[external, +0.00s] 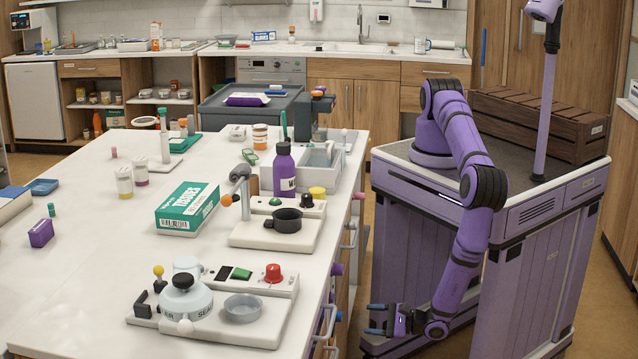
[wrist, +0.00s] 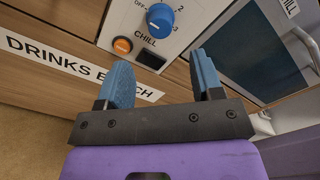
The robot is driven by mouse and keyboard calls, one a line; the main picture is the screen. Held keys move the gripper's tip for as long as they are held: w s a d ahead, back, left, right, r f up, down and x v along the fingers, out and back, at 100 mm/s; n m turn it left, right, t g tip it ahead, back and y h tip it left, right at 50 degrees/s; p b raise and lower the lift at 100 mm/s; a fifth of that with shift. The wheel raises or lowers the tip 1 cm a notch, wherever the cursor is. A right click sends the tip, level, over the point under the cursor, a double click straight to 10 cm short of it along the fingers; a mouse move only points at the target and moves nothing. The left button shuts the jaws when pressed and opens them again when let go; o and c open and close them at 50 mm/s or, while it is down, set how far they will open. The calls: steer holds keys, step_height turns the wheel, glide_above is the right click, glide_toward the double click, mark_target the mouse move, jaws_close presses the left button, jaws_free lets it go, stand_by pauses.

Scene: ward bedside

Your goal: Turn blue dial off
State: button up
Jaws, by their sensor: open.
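The blue dial (wrist: 160,18) is on a pale control panel near the top of the wrist view. "OFF" is printed at its left, the numbers 2 and 3 at its right, and "CHILL" below it. I cannot tell which mark it points to. My gripper (wrist: 163,76) is open and empty, its two blue fingers apart, with the dial ahead of and between them in the picture, not touched.
An orange button (wrist: 122,45) and a dark display window (wrist: 150,59) sit close below the dial. A "DRINKS BENCH" label (wrist: 50,58) lies at left, a dark glass door (wrist: 255,50) at right. The white tabletop (external: 80,295) holds several items.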

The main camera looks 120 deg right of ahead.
steer(key=shift+v, duration=1.15)
